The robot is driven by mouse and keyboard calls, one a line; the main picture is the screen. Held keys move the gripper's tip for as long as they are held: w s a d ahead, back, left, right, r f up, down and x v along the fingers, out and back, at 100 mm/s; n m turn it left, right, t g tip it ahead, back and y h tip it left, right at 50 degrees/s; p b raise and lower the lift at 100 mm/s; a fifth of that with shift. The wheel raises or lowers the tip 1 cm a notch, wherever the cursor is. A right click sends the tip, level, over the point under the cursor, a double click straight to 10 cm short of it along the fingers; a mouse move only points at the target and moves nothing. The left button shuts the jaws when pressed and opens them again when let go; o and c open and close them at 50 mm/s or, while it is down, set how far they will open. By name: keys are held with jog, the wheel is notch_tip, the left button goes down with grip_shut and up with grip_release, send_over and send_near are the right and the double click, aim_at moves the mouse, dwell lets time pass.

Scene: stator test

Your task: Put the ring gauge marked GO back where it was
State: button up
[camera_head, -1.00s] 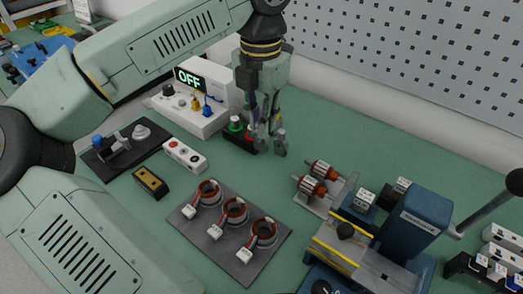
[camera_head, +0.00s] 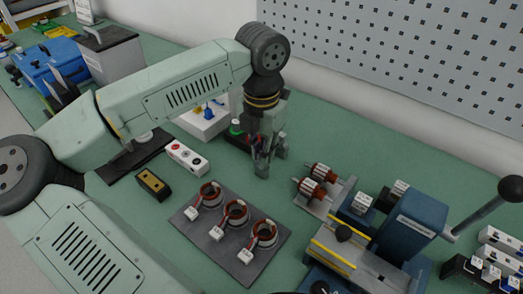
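A green round piece (camera_head: 236,129) sits at the back, on or beside a dark holder left of my gripper; a red part shows near it. I cannot read GO on anything, so I cannot tell for sure which piece is the ring gauge. My gripper (camera_head: 271,163) points down over the green table, right of and in front of the green piece. Its two fingertips stand apart, and no object shows between them. My gripper and arm hide part of the holder.
A dark plate (camera_head: 190,222) bears three copper-wound rings with white tags. Two copper rotors (camera_head: 316,180) lie on a grey stand to the right. A blue press (camera_head: 405,225) stands further right. A white box (camera_head: 205,128) is partly behind my arm.

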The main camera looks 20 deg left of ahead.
jog(key=o, duration=0.5)
jog(key=shift+c, duration=0.2)
notch_tip(320, 180, up, 12)
jog(key=b, duration=0.1)
jog(key=shift+r, duration=0.2)
